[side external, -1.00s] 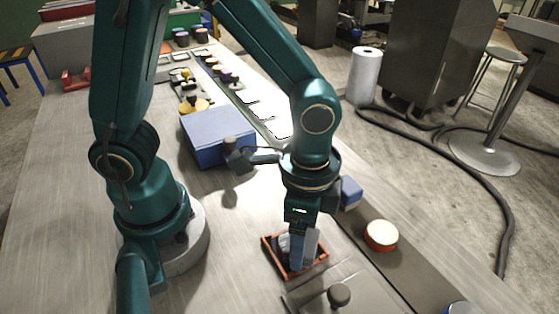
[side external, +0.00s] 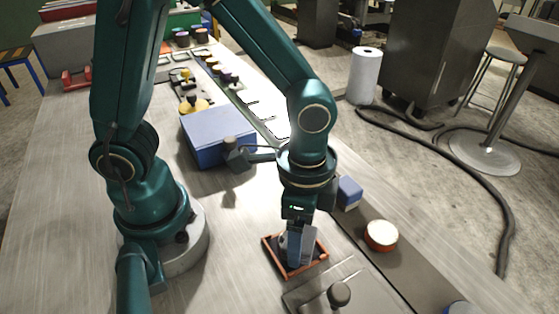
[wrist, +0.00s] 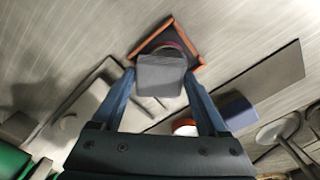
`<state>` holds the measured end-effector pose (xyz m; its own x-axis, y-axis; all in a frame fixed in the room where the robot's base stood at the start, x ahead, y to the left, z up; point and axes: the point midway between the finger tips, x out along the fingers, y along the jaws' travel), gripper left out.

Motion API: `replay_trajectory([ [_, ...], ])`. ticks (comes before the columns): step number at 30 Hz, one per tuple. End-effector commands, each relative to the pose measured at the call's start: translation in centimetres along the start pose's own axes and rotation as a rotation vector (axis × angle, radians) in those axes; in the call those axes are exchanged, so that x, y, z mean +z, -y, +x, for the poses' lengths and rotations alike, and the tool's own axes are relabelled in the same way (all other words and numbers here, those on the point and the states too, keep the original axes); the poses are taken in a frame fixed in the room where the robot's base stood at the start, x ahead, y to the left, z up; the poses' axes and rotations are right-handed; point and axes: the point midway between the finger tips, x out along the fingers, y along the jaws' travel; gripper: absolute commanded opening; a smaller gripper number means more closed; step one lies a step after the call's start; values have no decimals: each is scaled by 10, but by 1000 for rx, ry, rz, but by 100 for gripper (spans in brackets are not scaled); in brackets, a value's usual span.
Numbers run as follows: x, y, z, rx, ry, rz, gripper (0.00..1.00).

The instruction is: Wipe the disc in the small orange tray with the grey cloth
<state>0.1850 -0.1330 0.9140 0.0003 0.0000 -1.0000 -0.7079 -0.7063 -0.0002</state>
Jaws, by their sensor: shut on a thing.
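The small orange tray (side external: 274,257) lies on the bench below my gripper (side external: 299,262); its orange rim (wrist: 150,40) also shows at the top of the wrist view. My gripper is shut on the grey cloth (wrist: 160,76), a folded pad held between the two blue fingers. The cloth is over the near part of the tray. A dark reddish-purple edge, likely the disc (wrist: 174,46), shows just beyond the cloth inside the tray; the rest of it is hidden. I cannot tell whether the cloth touches it.
A grey plate with a dark round knob (side external: 339,294) lies close in front of the tray. An orange round tub with a pale top (side external: 381,235) and a blue block (side external: 349,192) stand to the right. A blue box (side external: 217,136) is behind. The bench left of the tray is clear.

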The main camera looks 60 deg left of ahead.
Motion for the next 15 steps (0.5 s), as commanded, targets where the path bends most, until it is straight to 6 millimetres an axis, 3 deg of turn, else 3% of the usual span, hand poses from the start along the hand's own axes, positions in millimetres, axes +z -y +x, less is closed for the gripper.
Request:
replay_trajectory([
  [7, -12, -13, -4, 0, -2, -1, 24],
  [9, -12, -13, -22, -3, -11, -2, 24],
  [15, -11, -13, -40, -1, -4, -1, 24],
])
